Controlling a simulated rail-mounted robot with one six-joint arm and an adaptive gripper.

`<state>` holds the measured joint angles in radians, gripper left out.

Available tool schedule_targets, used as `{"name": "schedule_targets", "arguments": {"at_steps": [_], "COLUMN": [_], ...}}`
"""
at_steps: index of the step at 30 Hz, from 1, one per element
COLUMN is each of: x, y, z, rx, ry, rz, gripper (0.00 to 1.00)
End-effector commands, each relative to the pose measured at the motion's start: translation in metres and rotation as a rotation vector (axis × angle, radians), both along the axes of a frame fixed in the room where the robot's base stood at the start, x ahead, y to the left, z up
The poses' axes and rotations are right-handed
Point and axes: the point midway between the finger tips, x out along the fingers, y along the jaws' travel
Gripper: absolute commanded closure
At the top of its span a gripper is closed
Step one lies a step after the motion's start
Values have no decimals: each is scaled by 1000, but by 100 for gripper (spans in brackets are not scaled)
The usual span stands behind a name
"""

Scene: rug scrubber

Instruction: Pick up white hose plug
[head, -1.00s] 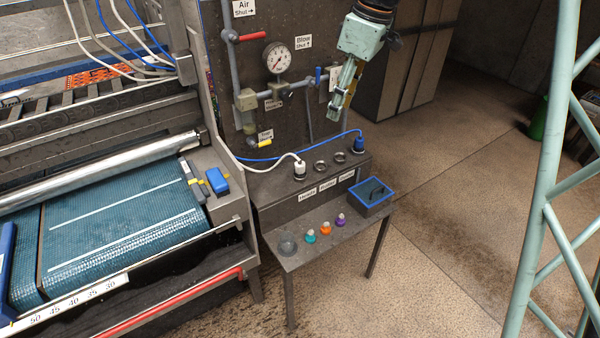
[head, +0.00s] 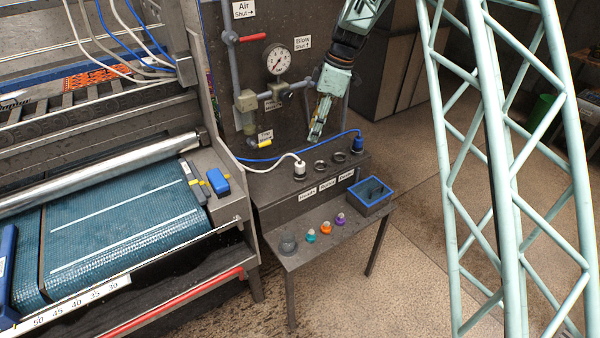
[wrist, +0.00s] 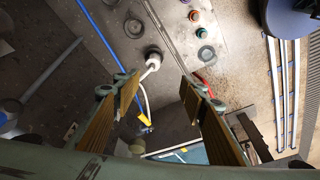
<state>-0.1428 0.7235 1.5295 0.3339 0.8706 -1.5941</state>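The white hose plug (head: 300,167) stands upright in the leftmost socket of the dark ledge, with its white hose (head: 262,171) leading off left. In the wrist view the plug (wrist: 153,60) shows just beyond and between the finger ends, and the hose curves down from it. My gripper (head: 316,136) hangs above and slightly right of the plug in the head view, pointing down, apart from it. In the wrist view my gripper (wrist: 158,88) has its two fingers spread wide with nothing between the pads.
A blue plug (head: 358,143) with a blue hose stands at the ledge's right end. Empty ring sockets (head: 320,166) lie between the plugs. A pressure gauge (head: 279,58) and pipes are on the panel behind. A blue tray (head: 372,209) and small coloured bottles (head: 326,227) stand on the lower shelf.

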Motion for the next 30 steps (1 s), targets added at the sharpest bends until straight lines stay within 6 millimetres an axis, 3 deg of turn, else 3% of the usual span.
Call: {"name": "schedule_targets", "arguments": {"at_steps": [3,9,30], "x": [10,21,23], "y": [7,15,19], "z": [-22,-43,-57], "rx": [4,11,13], "ry": [1,-3,-2], "rz": [39,84,99], "gripper": [61,61,61]}}
